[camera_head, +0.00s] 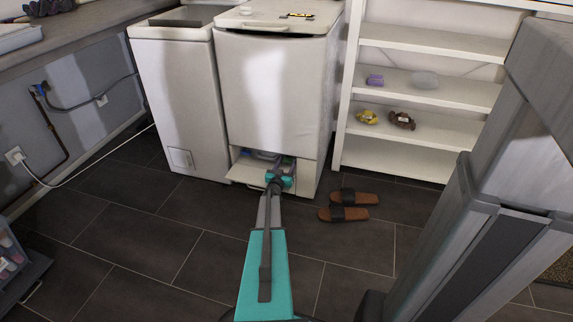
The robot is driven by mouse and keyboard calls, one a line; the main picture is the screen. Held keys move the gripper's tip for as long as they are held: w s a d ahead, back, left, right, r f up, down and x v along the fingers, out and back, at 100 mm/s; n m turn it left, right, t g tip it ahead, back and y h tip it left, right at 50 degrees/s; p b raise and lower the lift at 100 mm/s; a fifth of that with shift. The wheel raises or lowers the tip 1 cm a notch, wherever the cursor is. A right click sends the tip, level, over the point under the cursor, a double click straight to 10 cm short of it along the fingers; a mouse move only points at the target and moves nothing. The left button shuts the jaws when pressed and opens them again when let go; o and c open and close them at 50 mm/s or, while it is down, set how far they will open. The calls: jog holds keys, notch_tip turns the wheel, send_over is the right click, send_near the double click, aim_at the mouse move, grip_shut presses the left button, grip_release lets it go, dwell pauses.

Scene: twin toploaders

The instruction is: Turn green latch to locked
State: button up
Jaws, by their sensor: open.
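The right toploader (268,90) is a white machine with a low service opening at its foot. A cream flap (250,176) is folded down there. My gripper (280,166), teal and grey, is open and reaches into this opening from the front. Small grey-purple parts (264,155) show inside, just left of and behind my gripper. I cannot make out the green latch or its position; it is too small or hidden by my gripper. I cannot tell whether my fingers touch anything.
The left toploader (178,95) stands close beside the right one, with its small lower flap (180,158) shut. A white shelf (425,95) with small items stands to the right. Brown sandals (350,205) lie on the floor right of my arm. Dark floor tiles left of my arm are clear.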

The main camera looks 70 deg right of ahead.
jog(key=shift+a, duration=0.15)
jog(key=shift+s+a+p, duration=0.2)
jog(key=shift+a+p, duration=0.65)
jog(key=shift+a, duration=2.55)
jog(key=shift+s+a+p, duration=0.2)
jog(key=shift+a+p, duration=0.65)
jog(key=shift+a, duration=2.5)
